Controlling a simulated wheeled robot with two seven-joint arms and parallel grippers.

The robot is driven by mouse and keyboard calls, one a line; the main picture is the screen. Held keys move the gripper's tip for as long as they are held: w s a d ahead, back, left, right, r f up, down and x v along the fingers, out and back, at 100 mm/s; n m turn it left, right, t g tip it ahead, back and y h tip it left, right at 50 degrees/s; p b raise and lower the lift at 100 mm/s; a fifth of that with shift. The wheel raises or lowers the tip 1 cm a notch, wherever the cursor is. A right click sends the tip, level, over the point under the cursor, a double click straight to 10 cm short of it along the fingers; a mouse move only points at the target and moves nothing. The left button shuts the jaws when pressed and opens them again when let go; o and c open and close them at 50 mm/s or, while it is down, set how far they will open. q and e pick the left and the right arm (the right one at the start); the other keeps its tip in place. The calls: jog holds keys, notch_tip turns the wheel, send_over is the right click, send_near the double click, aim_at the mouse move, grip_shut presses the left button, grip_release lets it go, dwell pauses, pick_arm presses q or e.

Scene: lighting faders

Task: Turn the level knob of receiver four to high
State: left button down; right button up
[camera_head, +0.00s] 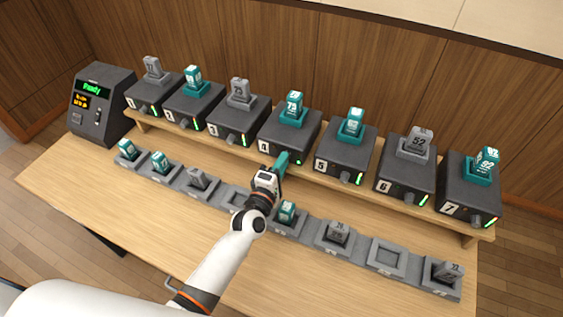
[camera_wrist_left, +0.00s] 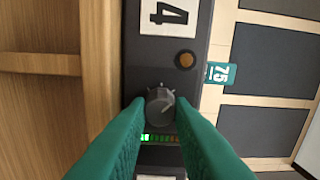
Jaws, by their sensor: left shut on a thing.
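Receiver four (camera_head: 288,134) is a dark box on the shelf with a white "4" label and a teal block marked 75 on top. My left gripper (camera_head: 284,158) reaches its front face. In the wrist view, the left gripper's teal fingertips (camera_wrist_left: 160,108) are shut on the sides of the grey round level knob (camera_wrist_left: 160,102). A light pointer mark shows on the knob. Beside it is a row of lights (camera_wrist_left: 158,138), lit green at the left part. In the head view the gripper hides the knob. My right gripper is not in view.
Similar numbered receivers stand on both sides, such as receiver three (camera_head: 233,124) and receiver five (camera_head: 344,155). A row of grey trays lies in front, including an empty one (camera_head: 386,258). A console (camera_head: 103,103) reading "Ready" stands at the left.

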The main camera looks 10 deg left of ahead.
pick_arm(q)
jog(key=shift+a+f+n+b, duration=0.1)
jog(key=shift+n+b, duration=0.15)
jog(key=shift+n, duration=8.55)
jog(key=shift+a+n+b, duration=0.1)
jog(key=shift+n+b, duration=0.15)
jog(key=shift+n, duration=8.55)
jog(key=c, duration=1.3)
grip_release()
